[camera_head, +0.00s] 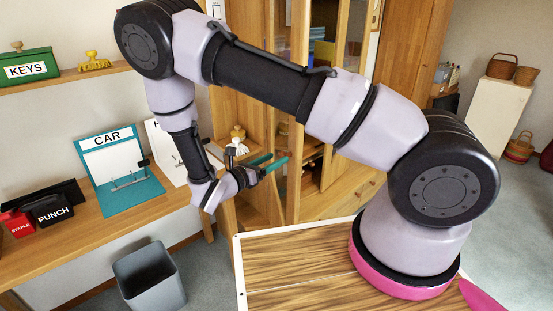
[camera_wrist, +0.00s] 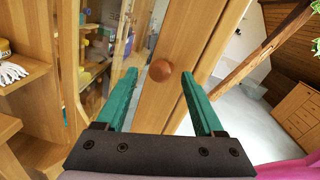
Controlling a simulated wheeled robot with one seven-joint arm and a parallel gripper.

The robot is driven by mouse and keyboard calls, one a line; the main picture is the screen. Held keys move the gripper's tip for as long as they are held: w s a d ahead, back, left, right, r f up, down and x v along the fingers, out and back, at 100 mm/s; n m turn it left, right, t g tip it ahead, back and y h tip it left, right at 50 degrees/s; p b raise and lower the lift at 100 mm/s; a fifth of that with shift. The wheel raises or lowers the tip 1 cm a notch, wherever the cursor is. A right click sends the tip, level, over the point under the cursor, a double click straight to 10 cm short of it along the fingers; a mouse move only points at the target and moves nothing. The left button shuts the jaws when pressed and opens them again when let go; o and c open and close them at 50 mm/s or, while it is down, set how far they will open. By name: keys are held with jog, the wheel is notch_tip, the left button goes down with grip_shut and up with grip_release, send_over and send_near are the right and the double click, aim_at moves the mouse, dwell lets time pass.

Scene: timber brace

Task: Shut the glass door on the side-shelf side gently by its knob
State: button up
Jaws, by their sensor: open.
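A round brown wooden knob (camera_wrist: 160,70) sits on the wooden stile of a glass door (camera_wrist: 152,108) in the wrist view. Glass shows to the left of that stile, with shelves behind it. My gripper (camera_wrist: 158,75) is open, and its two teal fingers stand left and right of the knob in the picture. There is a gap on both sides, and I cannot tell whether the knob lies between the tips or just beyond them. In the head view my gripper (camera_head: 275,165) is in front of the wooden cabinet (camera_head: 340,203); the knob cannot be made out there.
Open side shelves with a white glove (camera_wrist: 12,73) are at the left of the wrist view. A desk (camera_head: 95,235) with a CAR board (camera_head: 118,172) and a grey bin (camera_head: 150,277) stand left in the head view. A striped wooden top (camera_head: 300,262) lies in front.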

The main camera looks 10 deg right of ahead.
jog(key=shift+w+d, duration=0.4)
jog(key=shift+d, duration=0.2)
grip_shut()
dwell(1.1)
